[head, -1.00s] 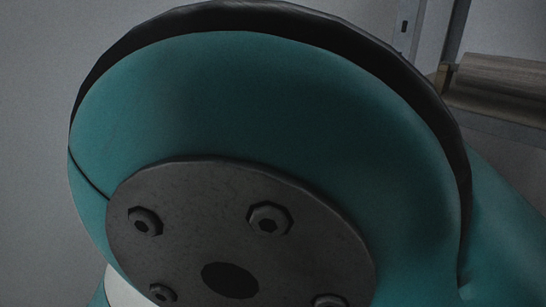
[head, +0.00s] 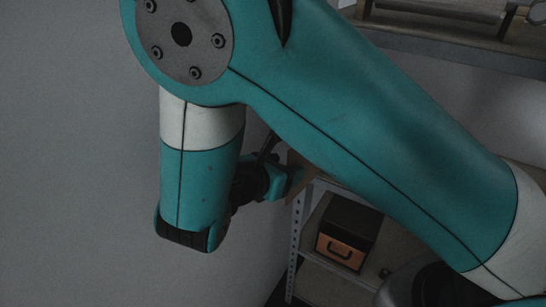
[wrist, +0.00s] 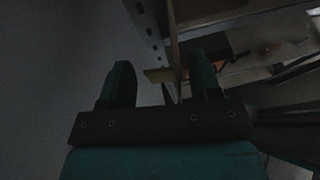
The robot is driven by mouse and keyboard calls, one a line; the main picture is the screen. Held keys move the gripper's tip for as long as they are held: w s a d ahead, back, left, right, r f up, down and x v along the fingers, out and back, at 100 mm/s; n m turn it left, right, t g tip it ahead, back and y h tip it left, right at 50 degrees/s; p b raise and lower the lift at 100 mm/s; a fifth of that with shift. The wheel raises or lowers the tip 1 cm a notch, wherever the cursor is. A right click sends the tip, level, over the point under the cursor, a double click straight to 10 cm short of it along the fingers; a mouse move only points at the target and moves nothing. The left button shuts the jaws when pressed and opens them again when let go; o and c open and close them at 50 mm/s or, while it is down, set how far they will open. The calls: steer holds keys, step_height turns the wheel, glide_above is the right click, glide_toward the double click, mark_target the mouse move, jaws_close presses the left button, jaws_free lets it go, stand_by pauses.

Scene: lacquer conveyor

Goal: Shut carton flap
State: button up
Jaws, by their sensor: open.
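My gripper (wrist: 163,82) is open in the wrist view, with its two teal fingers apart and nothing held between them. A small tan piece (wrist: 160,75) shows between the fingertips, beyond them; I cannot tell whether it is a carton flap or part of the shelving. In the head view my gripper (head: 285,183) is partly hidden behind my arm, close to a brown piece (head: 300,172) by the shelf post. I cannot tell whether they touch. No carton can be clearly made out; my arm covers much of the head view.
A metal shelf rack has a perforated upright post (head: 296,235). A dark box with an orange front and handle (head: 342,250) stands on a lower shelf. An upper shelf (head: 450,40) runs along the top right. Bare grey wall fills the left.

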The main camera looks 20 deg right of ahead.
steer(key=shift+d, duration=0.15)
jaws_close()
steer(key=shift+s, duration=0.1)
stand_by(0.5)
